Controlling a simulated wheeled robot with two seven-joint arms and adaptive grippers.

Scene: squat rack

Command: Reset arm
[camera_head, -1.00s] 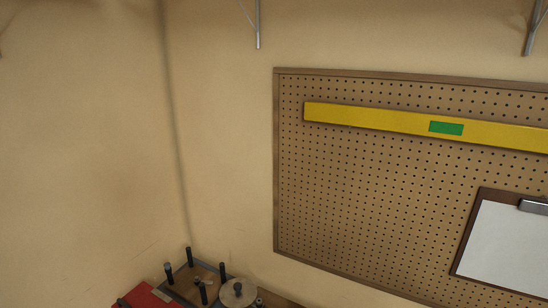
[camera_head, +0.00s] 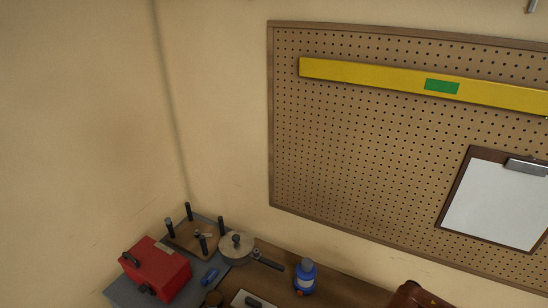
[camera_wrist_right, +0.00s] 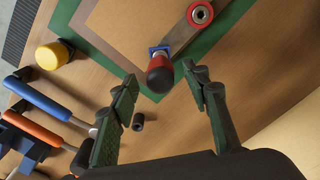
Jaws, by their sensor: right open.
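My right gripper (camera_wrist_right: 160,100) shows in the right wrist view with its two green-padded fingers spread apart and nothing between them. Beyond the fingertips is a tool with a red-and-black end (camera_wrist_right: 160,74) and a metal bar running up to a red ring. A small dark cylinder (camera_wrist_right: 138,121) lies between the fingers in the picture, farther down on the wooden surface. Neither gripper shows in the head view, and my left gripper is out of sight.
In the right wrist view, blue and orange handled tools (camera_wrist_right: 38,101) and a yellow-capped object (camera_wrist_right: 50,55) lie left. The head view shows a red box (camera_head: 157,268), a blue bottle (camera_head: 305,277), a round metal piece (camera_head: 236,246), and a pegboard (camera_head: 350,150) with a yellow level (camera_head: 400,80) and clipboard (camera_head: 497,200).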

